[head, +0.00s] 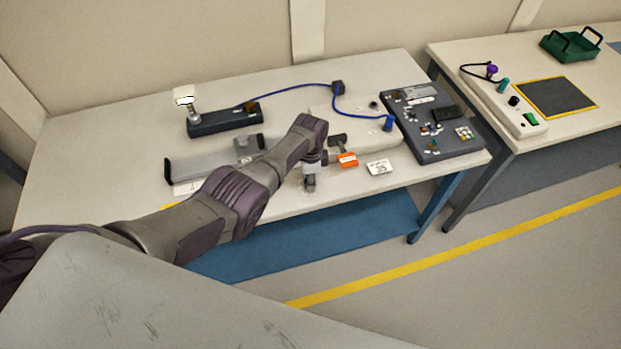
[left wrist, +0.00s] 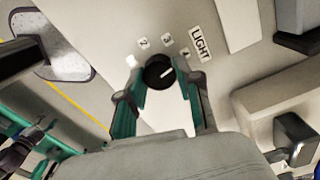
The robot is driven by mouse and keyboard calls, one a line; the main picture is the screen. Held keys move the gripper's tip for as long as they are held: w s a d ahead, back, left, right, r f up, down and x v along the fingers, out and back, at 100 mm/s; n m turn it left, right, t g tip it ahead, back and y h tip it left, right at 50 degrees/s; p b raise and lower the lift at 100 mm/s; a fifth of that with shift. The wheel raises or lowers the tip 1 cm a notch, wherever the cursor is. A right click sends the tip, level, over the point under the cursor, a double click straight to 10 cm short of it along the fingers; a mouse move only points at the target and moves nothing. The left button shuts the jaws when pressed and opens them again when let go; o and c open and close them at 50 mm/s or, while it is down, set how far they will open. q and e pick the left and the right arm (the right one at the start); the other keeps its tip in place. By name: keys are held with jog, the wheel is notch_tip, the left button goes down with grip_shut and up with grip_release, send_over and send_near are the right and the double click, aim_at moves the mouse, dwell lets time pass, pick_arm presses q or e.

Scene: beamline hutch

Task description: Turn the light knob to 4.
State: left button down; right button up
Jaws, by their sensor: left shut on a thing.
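The black light knob (left wrist: 158,72) sits on a pale panel in the left wrist view. Its white pointer line aims right and slightly up, towards the side of the 4 mark (left wrist: 185,52); I cannot tell if it lines up exactly. The 2 mark (left wrist: 143,43), the 3 mark (left wrist: 167,39) and the LIGHT label (left wrist: 200,43) show beyond the knob. My left gripper (left wrist: 161,82) is shut on the knob, one green-padded finger on each side. My right gripper is not in view.
An orange block (head: 347,160) and a white card (head: 379,167) lie right of the gripper. A dark panel (head: 460,143) with small parts is further right. A grey tray (head: 185,167) and a dark device (head: 225,120) stand left and behind, with a blue cable.

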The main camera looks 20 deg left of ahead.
pick_arm(q)
jog(key=shift+r+m, duration=0.1)
jog(key=shift+m, duration=1)
jog(key=c, duration=0.8)
grip_release()
jog(key=shift+o, duration=0.2)
notch_tip(320, 180, up, 12)
